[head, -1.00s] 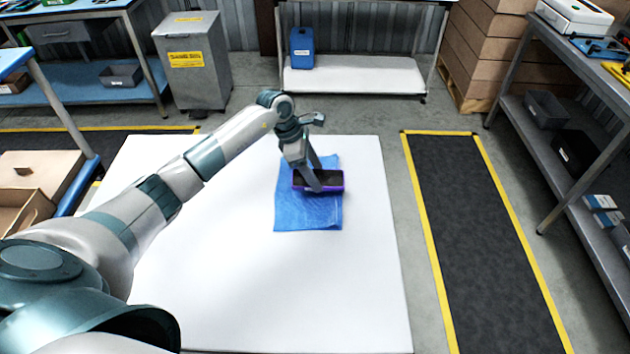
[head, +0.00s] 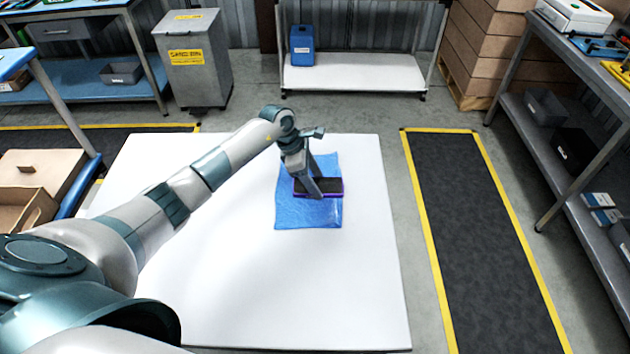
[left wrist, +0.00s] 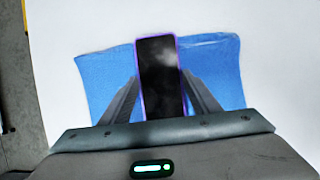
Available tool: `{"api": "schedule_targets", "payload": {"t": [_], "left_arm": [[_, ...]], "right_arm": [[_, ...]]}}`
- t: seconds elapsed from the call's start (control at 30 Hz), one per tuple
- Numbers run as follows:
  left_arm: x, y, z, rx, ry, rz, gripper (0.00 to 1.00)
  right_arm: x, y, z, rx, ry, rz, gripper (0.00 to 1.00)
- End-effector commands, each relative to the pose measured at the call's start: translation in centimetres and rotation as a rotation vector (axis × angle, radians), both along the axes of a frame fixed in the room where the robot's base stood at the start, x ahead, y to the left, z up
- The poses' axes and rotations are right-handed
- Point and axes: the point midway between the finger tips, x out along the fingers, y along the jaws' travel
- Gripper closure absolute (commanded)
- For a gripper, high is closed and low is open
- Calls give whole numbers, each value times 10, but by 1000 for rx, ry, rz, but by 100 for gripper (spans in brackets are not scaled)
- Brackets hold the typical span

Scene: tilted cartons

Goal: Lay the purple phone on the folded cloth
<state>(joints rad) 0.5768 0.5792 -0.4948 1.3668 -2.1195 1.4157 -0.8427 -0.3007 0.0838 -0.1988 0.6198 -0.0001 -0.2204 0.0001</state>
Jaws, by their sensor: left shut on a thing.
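The purple phone (head: 330,186) has a dark screen facing up and a purple edge. It is over the middle of the blue folded cloth (head: 308,214) in the head view. My left gripper (head: 318,192) is shut on the phone, with one finger on each long side in the left wrist view (left wrist: 162,108). There the phone (left wrist: 158,75) lies across the cloth (left wrist: 212,70), its far end near the cloth's far edge. I cannot tell whether the phone touches the cloth. My right gripper is not in view.
The cloth lies on a white table top (head: 240,270) that is otherwise clear. An open cardboard box (head: 30,195) stands at the left. A black floor mat with yellow edges (head: 480,240) and a metal shelf (head: 570,110) are on the right.

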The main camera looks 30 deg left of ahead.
Motion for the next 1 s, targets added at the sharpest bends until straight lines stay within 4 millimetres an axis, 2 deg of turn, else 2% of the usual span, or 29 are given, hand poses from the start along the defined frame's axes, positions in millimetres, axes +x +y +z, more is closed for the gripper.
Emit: {"api": "schedule_targets", "payload": {"t": [0.03,0.17,0.2,0.4,0.43,0.5,1.0], "left_arm": [[-2,0,-7,2,7,-1,72],[-3,0,-11,3,9,-2,71],[-4,0,-12,3,9,-2,76],[-6,0,-16,6,15,-2,76],[-6,0,-17,6,17,-3,39],[-7,0,-18,8,19,-3,25],[-7,0,-13,8,21,-4,25]], "right_arm": [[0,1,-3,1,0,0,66],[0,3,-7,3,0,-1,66],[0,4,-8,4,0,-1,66],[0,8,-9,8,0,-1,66],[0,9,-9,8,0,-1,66],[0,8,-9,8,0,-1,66],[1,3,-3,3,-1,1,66]]}}
